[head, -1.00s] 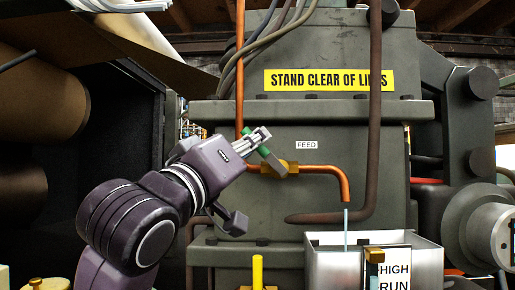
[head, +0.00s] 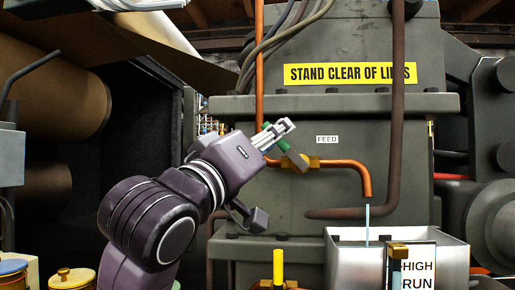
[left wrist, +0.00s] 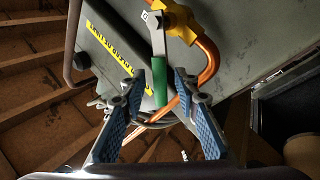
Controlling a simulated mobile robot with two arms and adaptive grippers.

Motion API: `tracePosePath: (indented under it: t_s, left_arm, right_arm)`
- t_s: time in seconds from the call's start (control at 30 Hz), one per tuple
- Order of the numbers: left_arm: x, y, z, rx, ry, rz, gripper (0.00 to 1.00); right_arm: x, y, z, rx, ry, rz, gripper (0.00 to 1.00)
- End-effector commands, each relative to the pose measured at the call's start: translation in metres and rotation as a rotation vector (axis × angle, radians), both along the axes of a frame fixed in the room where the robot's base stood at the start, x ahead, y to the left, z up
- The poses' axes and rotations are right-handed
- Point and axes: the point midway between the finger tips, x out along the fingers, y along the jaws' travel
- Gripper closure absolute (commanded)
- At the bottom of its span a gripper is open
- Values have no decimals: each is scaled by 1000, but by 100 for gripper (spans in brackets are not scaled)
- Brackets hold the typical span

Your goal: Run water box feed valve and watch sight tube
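The feed valve is a yellow body (head: 300,162) on the orange pipe under the FEED label (head: 327,140). Its grey lever with a green grip (head: 275,146) slants up to the left. My left gripper (head: 284,128) is at the green grip. In the left wrist view, my left gripper (left wrist: 158,92) has its blue-padded fingers apart, with the green grip (left wrist: 160,82) between the tips. A thin water stream (head: 367,224) falls from the orange pipe outlet into the metal water box (head: 347,258). My right gripper is not in view.
A dark vertical pipe (head: 398,120) bends left above the box. A yellow post (head: 278,262) stands at the front. A brown roll (head: 60,90) is at left. A yellow warning sign (head: 350,73) is on the grey housing.

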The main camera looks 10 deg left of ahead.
Motion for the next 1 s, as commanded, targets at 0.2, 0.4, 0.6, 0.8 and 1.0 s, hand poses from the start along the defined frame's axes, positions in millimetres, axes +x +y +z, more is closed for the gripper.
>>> tracePosePath:
  t_s: [0.2,0.4,0.6,0.8,1.0]
  left_arm:
    - [-29,14,-12,-2,-5,-1,71]
    - [-61,30,-27,-1,-4,0,71]
    - [-85,42,-38,-1,-2,0,71]
    - [-94,46,-42,-1,-1,0,71]
    - [-94,47,-43,-1,-1,1,71]
  right_arm:
    - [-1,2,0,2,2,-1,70]
    - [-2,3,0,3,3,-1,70]
    - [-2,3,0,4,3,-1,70]
    - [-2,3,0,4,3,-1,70]
    - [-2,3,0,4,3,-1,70]
